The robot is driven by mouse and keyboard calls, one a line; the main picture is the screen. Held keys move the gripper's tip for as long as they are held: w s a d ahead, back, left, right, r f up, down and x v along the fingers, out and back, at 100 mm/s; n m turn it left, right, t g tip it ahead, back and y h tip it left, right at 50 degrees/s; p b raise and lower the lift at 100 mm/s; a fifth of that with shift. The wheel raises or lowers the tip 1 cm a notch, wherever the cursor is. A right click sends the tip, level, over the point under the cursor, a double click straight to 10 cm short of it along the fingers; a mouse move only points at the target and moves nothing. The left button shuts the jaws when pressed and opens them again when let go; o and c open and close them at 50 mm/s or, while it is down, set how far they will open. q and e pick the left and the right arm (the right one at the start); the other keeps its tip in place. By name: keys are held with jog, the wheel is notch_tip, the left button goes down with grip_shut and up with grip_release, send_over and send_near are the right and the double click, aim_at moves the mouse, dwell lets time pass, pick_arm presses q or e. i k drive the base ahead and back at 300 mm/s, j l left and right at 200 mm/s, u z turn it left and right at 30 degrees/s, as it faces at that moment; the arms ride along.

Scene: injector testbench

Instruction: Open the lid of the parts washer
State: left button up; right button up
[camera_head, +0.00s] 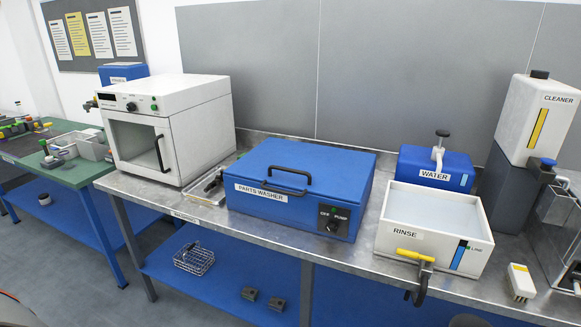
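The parts washer (245,202) is a blue box on the metal bench in the middle of the head view. Its lid (318,163) is shut and lies flat on top. A black bar handle (287,180) stands at the lid's front edge. The front carries a "PARTS WASHER" label and a dark knob (333,226) marked OFF and PUMP. Neither of my grippers shows in the head view, and nothing touches the lid or its handle.
A white oven-like cabinet (205,128) stands left of the washer, with a small clear tray (207,186) between them. A white RINSE tank (424,238) with a yellow-handled tap and a blue WATER container (434,166) stand right. A grey wall panel (260,60) rises behind.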

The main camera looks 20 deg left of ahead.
aim_at(336, 173)
jog(key=i+j, duration=0.7)
